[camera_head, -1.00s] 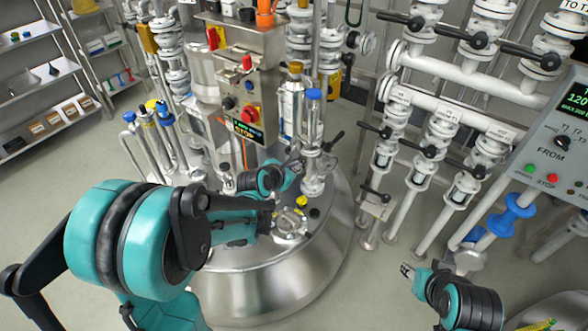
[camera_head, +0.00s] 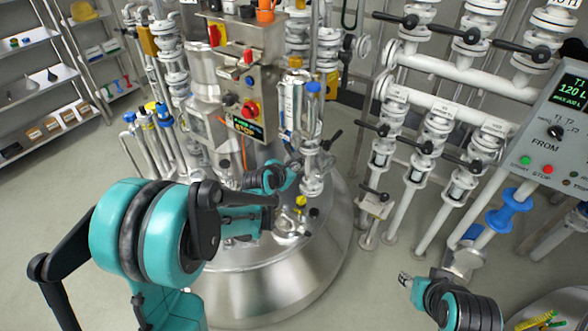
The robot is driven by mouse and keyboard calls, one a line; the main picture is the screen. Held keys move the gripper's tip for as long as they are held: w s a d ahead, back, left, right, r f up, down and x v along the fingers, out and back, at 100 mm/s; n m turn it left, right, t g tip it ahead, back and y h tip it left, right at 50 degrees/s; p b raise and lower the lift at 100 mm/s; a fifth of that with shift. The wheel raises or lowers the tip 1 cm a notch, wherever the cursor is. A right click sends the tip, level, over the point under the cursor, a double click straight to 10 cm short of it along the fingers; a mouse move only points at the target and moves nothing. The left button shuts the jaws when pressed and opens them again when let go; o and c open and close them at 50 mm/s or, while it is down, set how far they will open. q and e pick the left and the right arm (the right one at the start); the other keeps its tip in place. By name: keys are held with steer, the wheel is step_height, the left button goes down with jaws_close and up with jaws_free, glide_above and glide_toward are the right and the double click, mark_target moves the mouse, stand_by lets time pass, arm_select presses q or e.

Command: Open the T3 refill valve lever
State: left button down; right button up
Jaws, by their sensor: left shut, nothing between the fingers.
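Black valve levers show on the pipe manifold at right: a lower row with a left lever (camera_head: 376,129), a middle lever (camera_head: 415,146) and a right lever (camera_head: 459,163), plus an upper row. Their tags are too small to read, so I cannot tell which is T3. Another black lever (camera_head: 332,140) sits beside the blue-capped column on the steel vessel. My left gripper (camera_head: 295,166) is shut and empty over the vessel top, close to that column; whether it touches is unclear. My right gripper (camera_head: 404,277) is low at right, apart from the valves; its fingers are too small to judge.
The round steel vessel (camera_head: 285,270) carries a control box (camera_head: 238,75) with a red button and several glass columns. A grey pump console (camera_head: 550,135) stands at right. Shelves (camera_head: 38,75) are at far left. Open floor lies at left and between vessel and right arm.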

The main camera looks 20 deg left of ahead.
arm_select(q)
steer(key=shift+w+a+f+b, duration=0.35)
steer(key=shift+a+f+b, duration=0.3)
steer(key=shift+a+f, duration=0.2)
steer(key=shift+w+a+f+b, duration=0.3)
steer(key=shift+a+f+b, duration=0.35)
steer(key=shift+f, duration=0.3)
arm_select(e)
steer(key=shift+f, duration=1.45)
arm_select(q)
steer(key=shift+a, duration=0.15)
arm_select(e)
steer(key=shift+w, duration=0.1)
arm_select(q)
steer(key=shift+r, duration=0.1)
arm_select(e)
steer(key=shift+r, duration=0.1)
